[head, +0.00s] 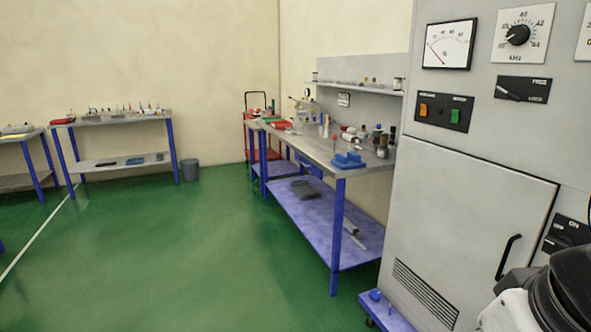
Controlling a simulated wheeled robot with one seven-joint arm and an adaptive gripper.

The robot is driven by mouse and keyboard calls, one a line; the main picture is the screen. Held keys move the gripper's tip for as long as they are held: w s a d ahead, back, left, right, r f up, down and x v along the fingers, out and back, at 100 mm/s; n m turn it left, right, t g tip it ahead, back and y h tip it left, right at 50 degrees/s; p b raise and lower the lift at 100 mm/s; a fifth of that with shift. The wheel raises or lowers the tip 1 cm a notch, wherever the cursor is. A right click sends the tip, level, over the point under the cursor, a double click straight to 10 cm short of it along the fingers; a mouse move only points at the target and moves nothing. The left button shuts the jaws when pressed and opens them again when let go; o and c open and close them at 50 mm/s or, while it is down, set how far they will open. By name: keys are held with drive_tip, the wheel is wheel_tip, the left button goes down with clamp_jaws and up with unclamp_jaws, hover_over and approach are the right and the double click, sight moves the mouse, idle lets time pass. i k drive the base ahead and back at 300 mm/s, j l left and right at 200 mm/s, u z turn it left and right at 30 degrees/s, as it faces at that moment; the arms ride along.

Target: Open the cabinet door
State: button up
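The grey cabinet (432,100) stands at the right of the head view. Its door (455,210) is a flat pale panel that looks shut, flush with the cabinet front. A black bar handle (508,257) sits near the door's right edge, and a vent grille (425,292) is low on its left. Part of my arm, white and black, shows at the bottom right corner and covers the door's lower right area. My gripper's fingers are not in the picture, so I cannot see where they are relative to the handle.
A blue-legged workbench (340,172) with bottles and a lower shelf stands left of the cabinet. The cabinet's blue base (386,312) juts out at the floor. Another bench (120,117) and a grey bin (190,170) are at the back left. The green floor (180,260) between is clear.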

sight(458, 223)
drive_tip(key=i+l, duration=0.1)
drive_tip(key=l, duration=0.3)
drive_tip(key=i+l, duration=0.1)
drive_tip(key=l, duration=0.35)
drive_tip(key=i+l+u, duration=0.1)
drive_tip(key=l, duration=0.3)
